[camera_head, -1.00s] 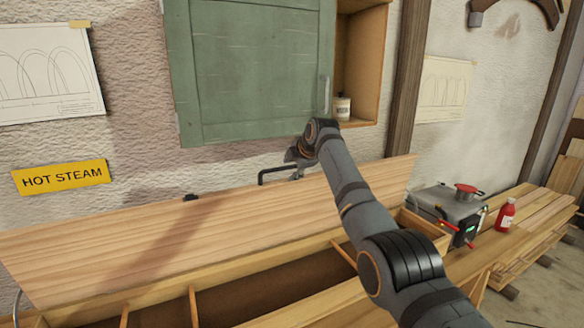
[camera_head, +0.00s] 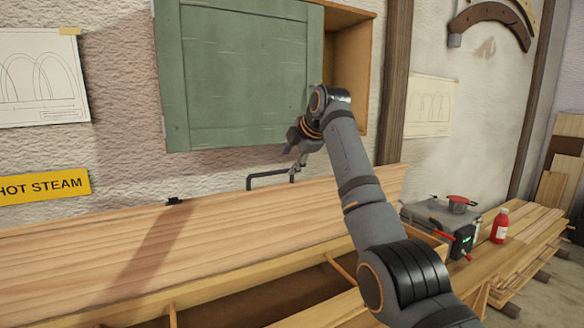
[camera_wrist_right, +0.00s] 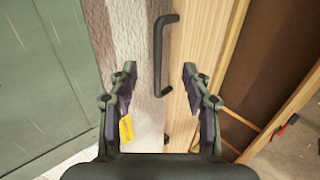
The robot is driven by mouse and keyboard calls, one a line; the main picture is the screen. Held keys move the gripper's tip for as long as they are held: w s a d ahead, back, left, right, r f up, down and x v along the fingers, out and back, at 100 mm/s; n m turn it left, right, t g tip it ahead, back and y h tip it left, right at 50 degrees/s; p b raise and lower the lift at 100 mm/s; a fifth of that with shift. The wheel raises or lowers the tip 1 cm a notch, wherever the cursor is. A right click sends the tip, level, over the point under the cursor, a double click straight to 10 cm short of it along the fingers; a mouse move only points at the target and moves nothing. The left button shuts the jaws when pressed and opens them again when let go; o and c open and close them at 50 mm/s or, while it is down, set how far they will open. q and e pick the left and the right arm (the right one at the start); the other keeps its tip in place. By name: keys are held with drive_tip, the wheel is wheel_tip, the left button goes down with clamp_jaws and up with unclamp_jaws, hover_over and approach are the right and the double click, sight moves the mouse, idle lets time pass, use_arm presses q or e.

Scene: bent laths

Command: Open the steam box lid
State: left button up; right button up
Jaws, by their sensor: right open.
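The steam box lid (camera_head: 200,225) is a long panel of pale wood. It stands raised and tilted back toward the wall. The steam box (camera_head: 330,282) below it shows its dark, divided inside. A black bar handle (camera_head: 268,178) rises at the lid's far top edge and also shows in the wrist view (camera_wrist_right: 158,55). My right gripper (camera_head: 295,160) is over the handle's right end. In the wrist view its open fingers (camera_wrist_right: 158,75) lie on either side of the handle, with gaps and nothing gripped. My left gripper is out of view.
A green cabinet (camera_head: 240,75) hangs on the wall close behind my right gripper. A grey boiler (camera_head: 440,218) with a red-topped part and a red bottle (camera_head: 500,226) stand at the right. A yellow sign (camera_head: 45,187) is on the wall at left.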

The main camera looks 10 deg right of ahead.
drive_tip(key=shift+s+r, duration=0.15)
drive_tip(key=shift+s, duration=0.05)
drive_tip(key=s+d+r+b, duration=0.1)
drive_tip(key=s+d+b, duration=0.1)
drive_tip(key=s+b, duration=0.4)
drive_tip(key=s+d+r+b, duration=0.1)
drive_tip(key=s+d+b, duration=0.1)
drive_tip(key=s+b, duration=0.4)
drive_tip(key=shift+s+d, duration=0.3)
drive_tip(key=shift+s, duration=0.35)
